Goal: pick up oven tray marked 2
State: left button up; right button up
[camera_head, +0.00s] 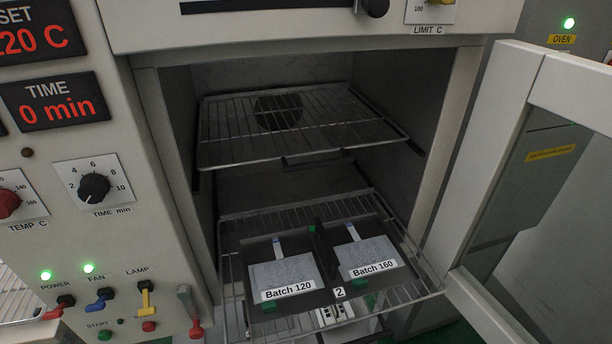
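The black oven tray marked 2 (326,298) sits on the lower wire rack (427,290), which juts out of the open oven. A white label with the number 2 (339,292) is on its front edge. On the tray lie two grey films, one labelled Batch 120 (284,273) on the left and one labelled Batch 160 (367,256) on the right. A dark divider with a green top stands between them, and green tabs show at their front edges. Neither of my grippers is in view.
The oven door (510,150) stands open to the right. An empty upper wire rack (290,145) is above the tray. The control panel (90,235) at left has a time display (55,102) reading 0 min, knobs, switches and green lights.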

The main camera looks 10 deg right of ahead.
aim_at(319, 239)
jog(key=z, duration=1.25)
jog(key=k, duration=1)
jog(key=u, duration=1.5)
jog(key=i, duration=0.5)
jog(key=z, duration=0.1)
